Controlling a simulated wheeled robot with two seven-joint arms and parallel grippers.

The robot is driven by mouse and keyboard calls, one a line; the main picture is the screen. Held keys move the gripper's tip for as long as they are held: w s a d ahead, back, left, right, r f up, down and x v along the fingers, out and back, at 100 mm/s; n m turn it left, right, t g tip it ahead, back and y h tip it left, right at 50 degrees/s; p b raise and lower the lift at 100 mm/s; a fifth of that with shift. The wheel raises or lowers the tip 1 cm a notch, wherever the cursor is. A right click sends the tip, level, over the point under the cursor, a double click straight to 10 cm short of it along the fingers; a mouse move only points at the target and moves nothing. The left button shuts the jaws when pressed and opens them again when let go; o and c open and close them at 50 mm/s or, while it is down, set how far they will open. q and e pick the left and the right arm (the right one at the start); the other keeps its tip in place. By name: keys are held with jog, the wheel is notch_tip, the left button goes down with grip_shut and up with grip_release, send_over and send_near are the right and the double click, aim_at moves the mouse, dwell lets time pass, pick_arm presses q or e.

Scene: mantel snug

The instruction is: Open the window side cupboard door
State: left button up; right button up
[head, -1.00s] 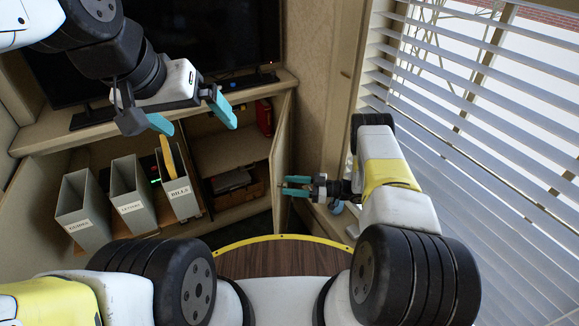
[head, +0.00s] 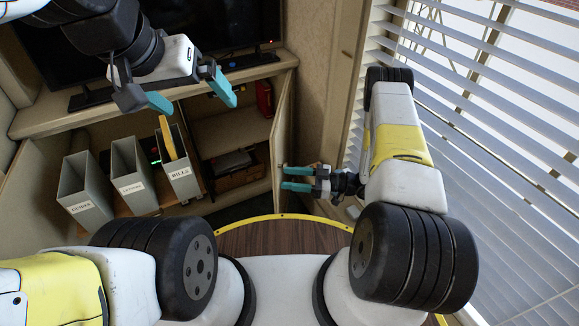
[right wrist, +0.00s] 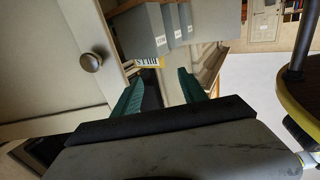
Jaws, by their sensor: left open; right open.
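The window side cupboard door (head: 282,145) stands swung out from the right end of the low cupboard, seen nearly edge-on in the head view. The right wrist view shows its pale panelled face (right wrist: 40,65) and round dark knob (right wrist: 91,62). My right gripper (head: 284,177) is open, its teal fingertips close to the door's free edge. In the right wrist view the gripper (right wrist: 158,88) is to the right of the knob with nothing visible between its fingers; contact with the door is unclear. My left gripper (head: 196,98) is open and empty above the cupboard front.
Grey file boxes (head: 129,175) stand at the left of the cupboard, and a dark box (head: 230,162) lies inside. A television (head: 230,35) stands on top. Window blinds (head: 490,110) rise at the right.

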jog(key=s, duration=0.6)
jog(key=shift+s+a+r, duration=0.15)
jog(key=shift+a+r, duration=0.05)
jog(key=shift+r, duration=0.1)
